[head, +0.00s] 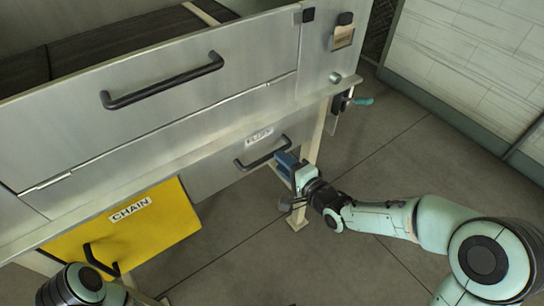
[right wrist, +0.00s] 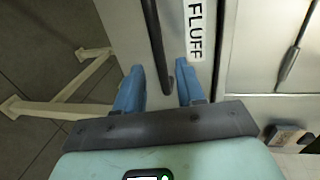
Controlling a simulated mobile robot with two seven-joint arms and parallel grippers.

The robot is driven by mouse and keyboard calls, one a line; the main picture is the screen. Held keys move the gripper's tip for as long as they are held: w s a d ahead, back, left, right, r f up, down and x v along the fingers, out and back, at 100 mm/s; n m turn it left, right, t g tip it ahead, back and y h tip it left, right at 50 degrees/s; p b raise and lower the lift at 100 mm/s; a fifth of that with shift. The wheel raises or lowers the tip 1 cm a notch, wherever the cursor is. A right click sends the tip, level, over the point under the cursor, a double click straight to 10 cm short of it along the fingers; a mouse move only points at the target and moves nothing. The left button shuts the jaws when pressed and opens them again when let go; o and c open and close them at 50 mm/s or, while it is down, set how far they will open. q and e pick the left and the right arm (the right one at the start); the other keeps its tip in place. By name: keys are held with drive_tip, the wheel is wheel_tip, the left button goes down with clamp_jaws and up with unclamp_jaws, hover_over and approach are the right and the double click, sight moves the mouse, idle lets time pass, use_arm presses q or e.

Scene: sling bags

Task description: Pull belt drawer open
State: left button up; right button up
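A grey drawer front (head: 222,170) labelled FLUFF sits low on the machine, with a black bar handle (head: 262,158). No label reading BELT shows. Left of it is a yellow drawer front (head: 150,232) labelled CHAIN, with its own black handle (head: 100,262). My right gripper (head: 284,163) is at the right end of the grey drawer's handle. In the right wrist view, its blue fingers (right wrist: 158,82) are apart, with the end of the handle (right wrist: 156,40) between them. Contact cannot be told. My left gripper is out of view.
Above is a large metal panel (head: 150,125) with a long black handle (head: 165,80). A cream leg (head: 318,135) of the machine stands beside my right gripper. A valve with a blue lever (head: 360,101) sticks out behind. The floor to the right is open up to a pale wall (head: 480,65).

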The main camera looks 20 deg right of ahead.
drive_tip(key=b+x, duration=0.1)
drive_tip(key=x, duration=0.4)
drive_tip(key=shift+w+a, duration=0.1)
drive_tip(key=shift+w, duration=0.25)
clamp_jaws()
